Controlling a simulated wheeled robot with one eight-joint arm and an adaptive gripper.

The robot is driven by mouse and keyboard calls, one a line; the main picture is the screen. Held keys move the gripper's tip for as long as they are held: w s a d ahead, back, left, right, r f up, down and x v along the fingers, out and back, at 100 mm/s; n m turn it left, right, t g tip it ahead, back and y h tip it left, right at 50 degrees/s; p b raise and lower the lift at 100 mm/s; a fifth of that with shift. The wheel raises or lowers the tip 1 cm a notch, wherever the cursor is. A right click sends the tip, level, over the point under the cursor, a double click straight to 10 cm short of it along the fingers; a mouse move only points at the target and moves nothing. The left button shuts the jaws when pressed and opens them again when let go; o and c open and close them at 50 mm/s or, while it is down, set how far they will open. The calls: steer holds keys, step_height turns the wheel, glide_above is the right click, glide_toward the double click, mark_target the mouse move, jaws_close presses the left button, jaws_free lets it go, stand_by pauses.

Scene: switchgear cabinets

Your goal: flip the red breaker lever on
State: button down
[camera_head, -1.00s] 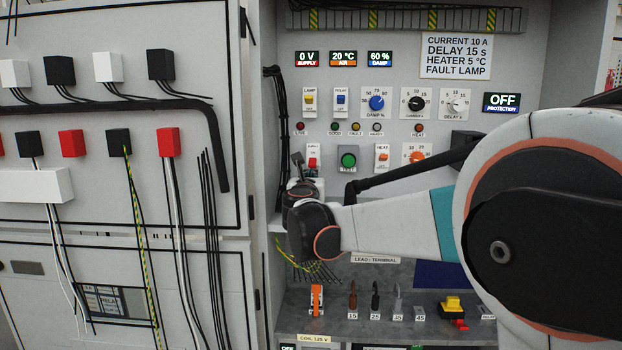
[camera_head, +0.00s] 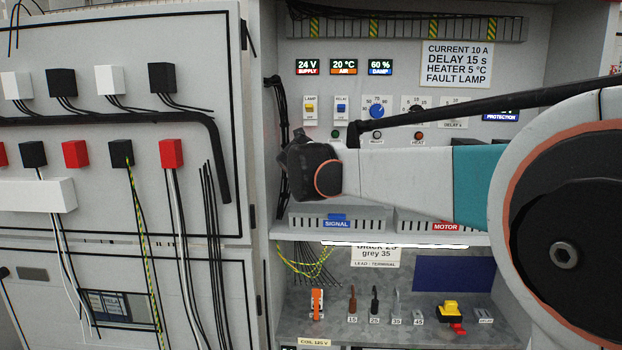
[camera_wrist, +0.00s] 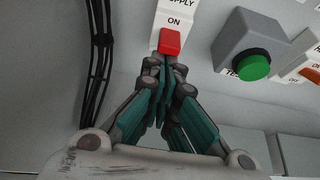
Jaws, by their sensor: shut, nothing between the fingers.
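The red breaker lever (camera_wrist: 170,42) is on a white switch body (camera_wrist: 175,16) marked SUPPLY, in the wrist view. The lever sits just below the ON mark. My gripper (camera_wrist: 166,64) is shut and empty, its fingertips right at the lever's lower edge; I cannot tell whether they touch it. In the head view my wrist and arm hide the lever and the gripper tips. The supply display (camera_head: 307,67) reads 24 V.
A green button in a grey housing (camera_wrist: 253,64) stands close right of the lever. Black cables (camera_wrist: 97,60) run down the left. The yellow lamp switch (camera_head: 309,108), blue relay switch (camera_head: 341,108) and blue knob (camera_head: 377,111) are above my wrist.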

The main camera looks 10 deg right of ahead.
steer(key=shift+s+r, duration=0.1)
steer(key=shift+r, duration=0.85)
steer(key=shift+a+r, duration=0.1)
steer(key=shift+r, duration=0.2)
